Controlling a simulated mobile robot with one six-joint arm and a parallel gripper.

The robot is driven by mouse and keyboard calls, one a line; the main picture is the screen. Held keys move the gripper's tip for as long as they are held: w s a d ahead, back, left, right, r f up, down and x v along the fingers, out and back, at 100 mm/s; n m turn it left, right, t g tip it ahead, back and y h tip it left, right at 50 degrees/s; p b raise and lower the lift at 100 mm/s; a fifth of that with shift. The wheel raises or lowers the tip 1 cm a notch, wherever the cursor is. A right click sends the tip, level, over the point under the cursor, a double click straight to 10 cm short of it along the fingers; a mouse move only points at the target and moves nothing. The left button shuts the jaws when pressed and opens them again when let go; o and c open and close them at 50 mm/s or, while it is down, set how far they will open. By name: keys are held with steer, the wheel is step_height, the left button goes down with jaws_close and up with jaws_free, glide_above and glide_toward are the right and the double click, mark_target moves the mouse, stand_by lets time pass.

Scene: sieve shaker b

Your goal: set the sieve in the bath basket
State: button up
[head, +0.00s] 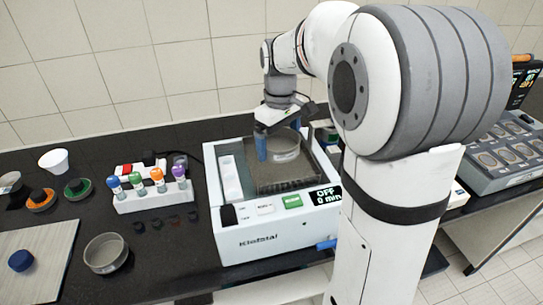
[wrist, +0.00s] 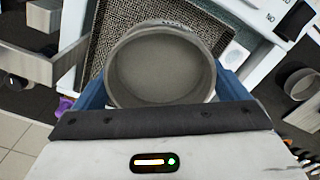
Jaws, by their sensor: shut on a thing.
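The sieve (head: 287,146) is a round, shallow metal ring with a mesh floor. My gripper (head: 264,147) is shut on it, with blue fingers at its rim. In the wrist view the sieve (wrist: 160,66) sits between the two fingers of my gripper (wrist: 160,84). The bath (head: 262,240) is a white box with a Klofstal label and a display reading OFF, 0 min. The mesh bath basket (head: 288,186) lies in its tank, below the sieve. In the wrist view the basket (wrist: 112,28) is partly hidden behind the sieve. I cannot tell whether they touch.
Left of the bath stand a rack (head: 150,198) of colour-capped bottles and another round sieve (head: 105,253). A funnel-like white cup (head: 55,162) and coloured round items are farther left. A grey tray unit (head: 505,150) stands at right, past my arm.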

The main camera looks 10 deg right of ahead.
mark_target(281, 170)
steer(key=shift+d+f+p, duration=0.15)
steer(key=shift+d+f, duration=0.05)
steer(key=shift+f, duration=1.3)
steer(key=shift+d+f+p, duration=0.15)
steer(key=shift+f, duration=1.35)
steer(key=shift+f, duration=0.15)
steer(key=o, duration=0.6)
steer(key=shift+o, duration=0.4)
